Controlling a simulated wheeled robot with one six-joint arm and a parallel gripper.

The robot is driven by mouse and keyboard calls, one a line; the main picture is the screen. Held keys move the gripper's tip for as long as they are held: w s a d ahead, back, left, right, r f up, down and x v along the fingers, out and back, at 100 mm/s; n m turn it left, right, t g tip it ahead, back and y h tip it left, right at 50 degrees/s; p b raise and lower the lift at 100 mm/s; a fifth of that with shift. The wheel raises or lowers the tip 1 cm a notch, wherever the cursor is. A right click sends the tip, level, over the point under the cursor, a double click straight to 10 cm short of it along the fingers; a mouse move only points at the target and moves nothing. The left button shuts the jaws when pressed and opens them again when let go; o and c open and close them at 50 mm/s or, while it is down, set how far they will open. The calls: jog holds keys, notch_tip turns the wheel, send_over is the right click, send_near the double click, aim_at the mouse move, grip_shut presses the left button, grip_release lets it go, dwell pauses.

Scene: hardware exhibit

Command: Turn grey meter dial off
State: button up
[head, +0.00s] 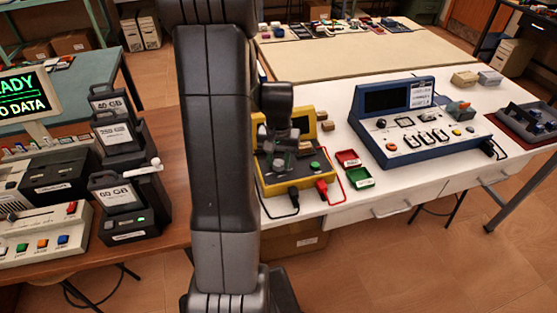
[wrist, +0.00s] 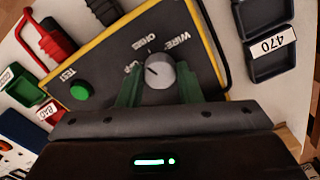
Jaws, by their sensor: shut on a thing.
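The grey meter dial (wrist: 160,72) is a round knob on the dark face of the yellow-edged meter (wrist: 115,62).
A green TEST button (wrist: 81,91) is beside the dial. Red and black leads (head: 322,190) plug into the meter's front. Small red and green trays (head: 360,178) and a blue instrument (head: 418,150) stand to the right. A wooden table with drive units (head: 125,205) is to the left.

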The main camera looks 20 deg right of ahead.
aim_at(279, 162)
jog(key=n, duration=0.5)
jog(key=shift+b, duration=0.3)
dwell(0.4)
jog(key=o, duration=1)
jog(key=shift+r, duration=0.1)
notch_tip(279, 162, up, 14)
jog(key=shift+f, duration=0.15)
jog(key=shift+f, duration=0.15)
notch_tip(279, 162, down, 14)
jog(key=shift+r, duration=0.2)
